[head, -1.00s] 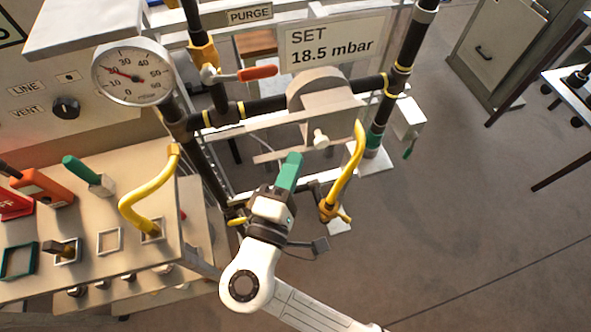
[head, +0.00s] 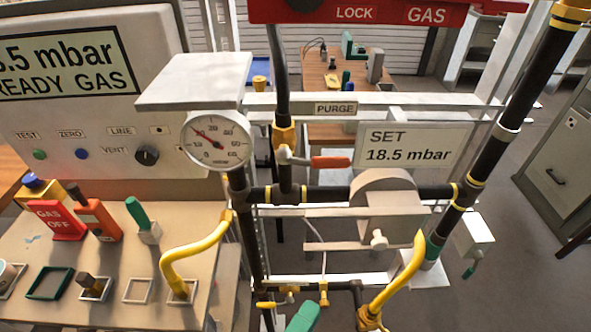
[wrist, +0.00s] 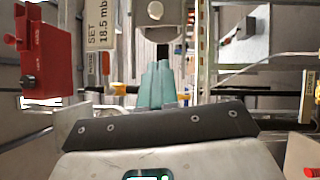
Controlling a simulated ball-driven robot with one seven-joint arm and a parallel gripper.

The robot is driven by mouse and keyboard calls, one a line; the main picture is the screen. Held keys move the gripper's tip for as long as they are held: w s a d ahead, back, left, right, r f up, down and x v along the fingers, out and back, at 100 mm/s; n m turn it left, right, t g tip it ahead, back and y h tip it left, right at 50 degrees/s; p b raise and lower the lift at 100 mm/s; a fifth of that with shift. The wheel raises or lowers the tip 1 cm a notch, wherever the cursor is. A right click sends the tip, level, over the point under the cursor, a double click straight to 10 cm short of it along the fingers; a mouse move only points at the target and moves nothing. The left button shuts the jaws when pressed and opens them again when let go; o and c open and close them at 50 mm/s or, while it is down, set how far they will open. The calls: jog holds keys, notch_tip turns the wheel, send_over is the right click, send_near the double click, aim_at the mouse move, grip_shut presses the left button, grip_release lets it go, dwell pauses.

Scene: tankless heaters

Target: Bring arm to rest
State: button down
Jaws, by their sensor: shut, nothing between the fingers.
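My gripper shows only as its green fingertips (head: 304,315) at the bottom edge of the head view. In the wrist view its two teal fingers (wrist: 156,84) lie together, shut and empty. The fingertips are in front of the pipe rig, below the regulator (head: 388,205) and left of the lower end of the yellow hose (head: 402,277). The rest of my arm is out of the head view.
The bench (head: 115,255) at left holds a red GAS OFF block (head: 55,220), tools and a yellow hose. Black pipes (head: 325,194), a gauge (head: 217,140) and an orange-handled valve (head: 331,162) stand ahead. Open floor (head: 500,285) lies at right.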

jog(key=d+f+m+g+y, duration=0.1)
jog(key=d+f+m+g, duration=0.2)
jog(key=d+f+g, duration=0.5)
jog(key=d+f+m+g+y, duration=0.1)
jog(key=d+f+m+g, duration=0.15)
jog(key=d, duration=0.95)
jog(key=s+d+f+m+g+y, duration=0.4)
jog(key=s+f+m+y, duration=0.2)
jog(key=s, duration=0.6)
jog(key=shift+d+f+m+y, duration=0.35)
jog(key=shift+f+y, duration=0.8)
jog(key=shift+y, duration=0.55)
jog(key=shift+s, duration=0.1)
